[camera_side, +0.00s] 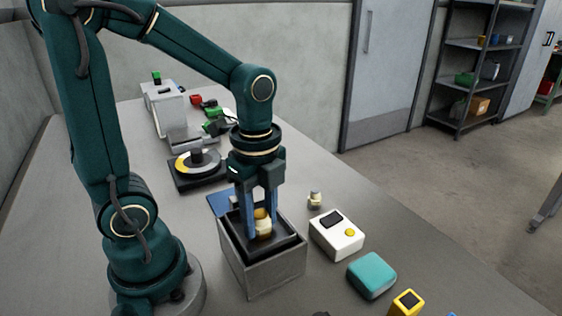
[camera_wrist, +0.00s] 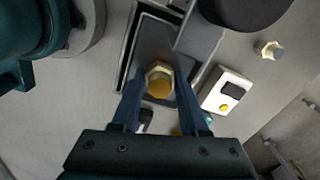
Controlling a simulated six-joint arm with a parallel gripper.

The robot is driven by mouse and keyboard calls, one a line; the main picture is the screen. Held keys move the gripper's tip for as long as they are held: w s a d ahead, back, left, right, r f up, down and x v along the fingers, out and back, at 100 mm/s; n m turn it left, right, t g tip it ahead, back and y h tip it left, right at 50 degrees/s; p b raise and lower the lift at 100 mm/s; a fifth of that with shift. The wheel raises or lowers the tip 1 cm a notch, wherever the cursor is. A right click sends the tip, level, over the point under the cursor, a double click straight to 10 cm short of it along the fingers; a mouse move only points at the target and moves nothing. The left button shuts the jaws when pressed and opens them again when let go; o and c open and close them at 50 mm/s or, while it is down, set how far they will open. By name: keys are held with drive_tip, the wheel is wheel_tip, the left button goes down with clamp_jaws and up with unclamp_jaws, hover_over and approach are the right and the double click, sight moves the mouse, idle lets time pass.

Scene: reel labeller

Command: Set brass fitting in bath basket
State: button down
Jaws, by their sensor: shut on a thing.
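The brass fitting (camera_side: 263,224), with a gold cap and a paler body, is between the two blue fingers of my gripper (camera_side: 260,218), which is shut on it. The fitting also shows in the wrist view (camera_wrist: 159,80), seen from above between the fingers. Below it is the grey box-shaped bath (camera_side: 262,270) with a dark interior, which I take to hold the basket (camera_side: 284,246). My gripper is over the bath's opening. I cannot tell whether the fitting touches the basket floor.
A second small fitting (camera_side: 314,200) stands on the table to the right. A white device with a yellow button (camera_side: 337,234), a teal box (camera_side: 371,275) and a yellow block (camera_side: 406,303) are at the right. The reel turntable (camera_side: 197,166) is behind the bath.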

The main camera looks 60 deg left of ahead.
drive_tip(key=shift+f, duration=0.15)
drive_tip(key=c, duration=0.7)
unclamp_jaws()
wheel_tip(320, 180, up, 12)
drive_tip(key=n+t, duration=0.6)
drive_tip(key=n, duration=0.9)
hover_over(255, 248)
wheel_tip(255, 248, down, 5)
